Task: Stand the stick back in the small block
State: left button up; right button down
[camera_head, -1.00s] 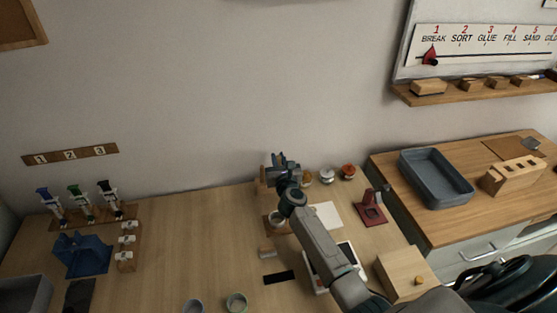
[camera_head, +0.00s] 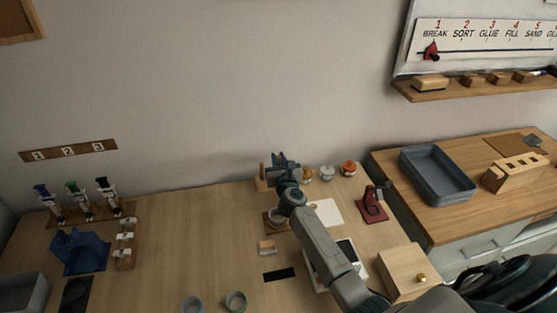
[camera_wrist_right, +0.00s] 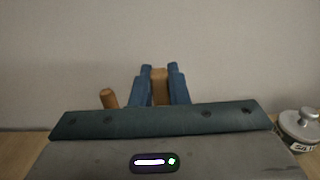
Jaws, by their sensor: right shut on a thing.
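My right gripper (camera_head: 283,160) is near the wall at the back of the table. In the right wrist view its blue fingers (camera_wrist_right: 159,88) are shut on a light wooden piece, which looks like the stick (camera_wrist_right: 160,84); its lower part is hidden. My left gripper is not in view.
A wooden peg (camera_head: 262,171) stands just left of the gripper; its rounded top also shows in the wrist view (camera_wrist_right: 108,98). Several small jars (camera_head: 327,172) stand close on the right. A red stand (camera_head: 374,205) is farther right. The table's left middle is clear.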

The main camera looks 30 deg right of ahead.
jog(key=shift+f, duration=0.25)
dwell(0.4)
jog(key=c, duration=1.3)
grip_release()
jog(key=shift+p+v, duration=0.55)
jog(key=shift+v, duration=2)
jog(key=v, duration=1)
jog(key=shift+s+b, duration=0.3)
jog(key=shift+s, duration=0.1)
